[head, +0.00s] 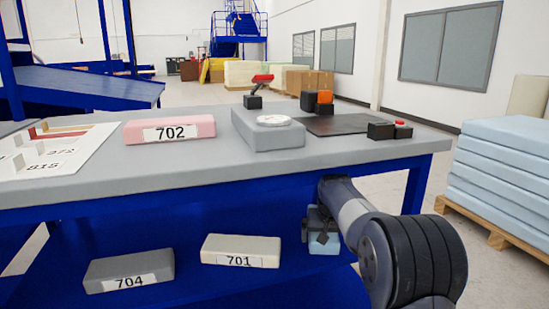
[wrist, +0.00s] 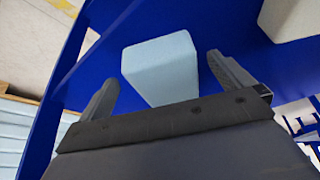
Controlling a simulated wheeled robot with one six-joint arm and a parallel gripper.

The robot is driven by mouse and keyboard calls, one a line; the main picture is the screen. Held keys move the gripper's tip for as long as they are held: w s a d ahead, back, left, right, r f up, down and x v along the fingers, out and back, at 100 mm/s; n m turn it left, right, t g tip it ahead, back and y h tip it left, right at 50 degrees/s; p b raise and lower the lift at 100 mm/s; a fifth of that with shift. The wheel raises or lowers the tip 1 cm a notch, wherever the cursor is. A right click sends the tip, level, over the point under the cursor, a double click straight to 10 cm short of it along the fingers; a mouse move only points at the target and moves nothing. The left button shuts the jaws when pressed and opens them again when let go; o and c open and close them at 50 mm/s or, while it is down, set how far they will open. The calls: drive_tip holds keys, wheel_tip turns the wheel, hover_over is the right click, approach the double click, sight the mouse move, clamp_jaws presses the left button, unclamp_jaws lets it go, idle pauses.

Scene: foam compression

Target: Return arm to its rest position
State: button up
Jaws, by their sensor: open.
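My gripper (wrist: 168,88) is open in the wrist view, with its two fingers spread apart. A light blue foam block (wrist: 160,68) stands on the blue lower shelf beyond and between the fingertips; I cannot tell whether a finger touches it. In the head view my arm reaches down at the right front of the table, and my gripper (head: 315,228) is at the shelf level. The light blue block (head: 324,243) shows there partly behind the gripper. The cream block 701 (head: 240,250) lies to its left on the shelf.
The grey tabletop (head: 200,185) lies above the shelf, its front edge close to my arm. On it are pink block 702 (head: 169,130), a grey device (head: 268,130) and a red button box (head: 402,130). Grey block 704 (head: 129,270) is on the shelf. Stacked blue foam (head: 505,165) stands right.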

drive_tip(key=shift+s, duration=1.05)
drive_tip(key=w+p, duration=0.2)
drive_tip(key=w, duration=0.1)
drive_tip(key=w+p, duration=0.2)
drive_tip(key=w, duration=0.2)
drive_tip(key=w+p, duration=0.2)
drive_tip(key=w, duration=0.2)
drive_tip(key=shift+d+r, duration=0.2)
drive_tip(key=shift+d, duration=0.15)
drive_tip(key=x, duration=0.3)
drive_tip(key=shift+r, duration=0.1)
wheel_tip(320, 180, up, 2)
drive_tip(key=shift+r+p, duration=0.2)
drive_tip(key=shift+p, duration=0.25)
drive_tip(key=shift+r+p, duration=0.3)
drive_tip(key=shift+p, duration=0.1)
drive_tip(key=s+b, duration=0.4)
drive_tip(key=s, duration=0.1)
drive_tip(key=s+b, duration=0.3)
drive_tip(key=shift+s+a+f, duration=0.2)
drive_tip(key=shift+a+f, duration=0.1)
drive_tip(key=shift+a, duration=0.05)
drive_tip(key=shift+s+r, duration=0.1)
drive_tip(key=shift+s, duration=0.65)
drive_tip(key=shift+s, duration=0.1)
